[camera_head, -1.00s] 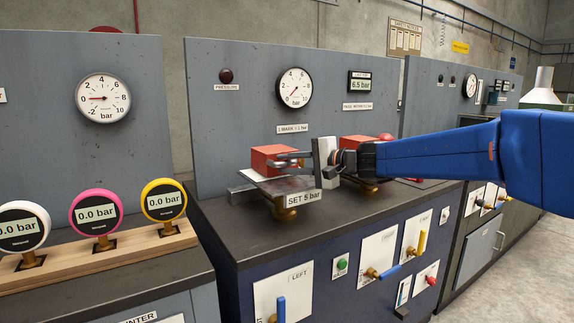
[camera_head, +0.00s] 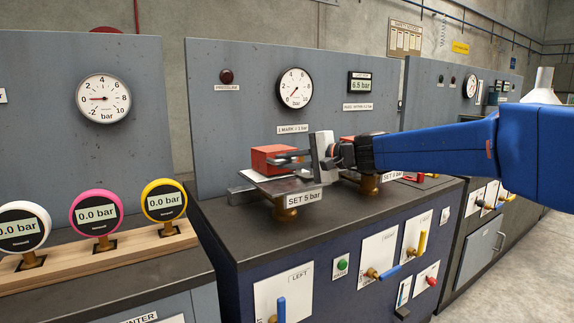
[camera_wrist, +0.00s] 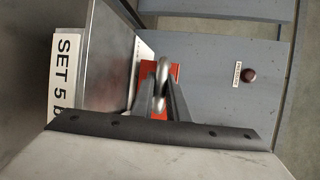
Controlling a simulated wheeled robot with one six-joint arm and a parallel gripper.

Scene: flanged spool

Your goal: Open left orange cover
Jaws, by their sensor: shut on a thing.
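The left orange cover (camera_head: 272,157) is an orange-red block on a grey metal plate (camera_head: 268,184) above a brass fitting (camera_head: 285,212) marked "SET 5 bar". My gripper (camera_head: 298,158) reaches in from the right with its fingers at the cover's right side. In the wrist view, my gripper (camera_wrist: 161,88) is shut on a rounded grey metal handle (camera_wrist: 162,78), with the orange cover (camera_wrist: 146,70) behind it. The cover lies flat on the plate. A second orange cover (camera_head: 349,140) is mostly hidden behind my gripper and arm.
A grey panel with a dial gauge (camera_head: 295,88) and red lamp (camera_head: 226,76) stands close behind. Three round gauges, one yellow (camera_head: 163,200), stand on a wooden rail to the left. Valve handles, one blue (camera_head: 281,309), line the cabinet front.

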